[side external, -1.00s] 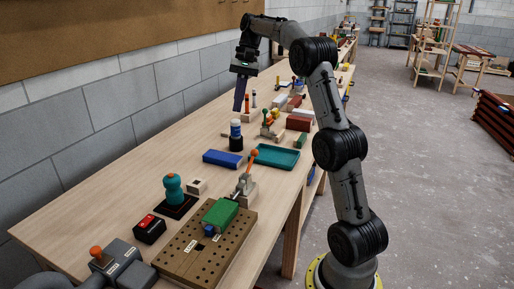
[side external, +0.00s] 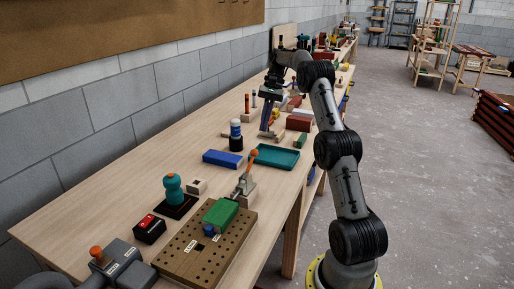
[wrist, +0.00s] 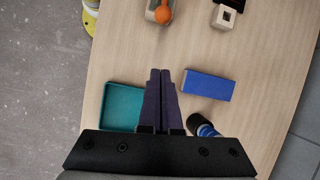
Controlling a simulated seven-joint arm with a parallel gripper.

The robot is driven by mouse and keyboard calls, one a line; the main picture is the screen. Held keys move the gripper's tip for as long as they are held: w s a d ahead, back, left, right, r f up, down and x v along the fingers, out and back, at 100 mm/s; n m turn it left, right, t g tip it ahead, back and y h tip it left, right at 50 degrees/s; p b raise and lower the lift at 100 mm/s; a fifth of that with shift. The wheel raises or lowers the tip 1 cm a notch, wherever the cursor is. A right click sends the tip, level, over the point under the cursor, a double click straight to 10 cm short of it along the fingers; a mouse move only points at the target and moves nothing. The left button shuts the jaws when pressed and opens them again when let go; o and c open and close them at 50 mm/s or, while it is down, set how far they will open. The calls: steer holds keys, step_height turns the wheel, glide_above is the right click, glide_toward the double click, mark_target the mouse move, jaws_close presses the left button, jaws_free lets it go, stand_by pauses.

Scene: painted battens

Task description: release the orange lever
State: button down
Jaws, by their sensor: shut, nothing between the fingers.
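The orange-tipped lever (side external: 252,157) rises, tilted, from a pale metal clamp body (side external: 245,187) at the far end of a perforated wooden board (side external: 190,262). A green block (side external: 220,212) sits on the board beside the clamp; whether the clamp presses on it I cannot tell. The orange knob (wrist: 162,14) also shows at the top edge of the wrist view, beyond my fingertips and apart from them. My gripper (side external: 265,129) is over the bench, farther back than the lever. In the wrist view its purple fingers (wrist: 160,72) are together and empty.
A teal knobbed piece (side external: 173,188) and a red-black box (side external: 150,229) are left of the board.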

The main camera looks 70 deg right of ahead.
mark_target(250, 164)
steer(key=a+f, duration=0.5)
steer(key=a, duration=0.2)
steer(key=shift+f, duration=0.35)
steer(key=shift+s+r, duration=0.1)
steer(key=shift+a+r+h, duration=0.1)
steer(key=shift+r+h, duration=0.1)
steer(key=shift+h, duration=0.1)
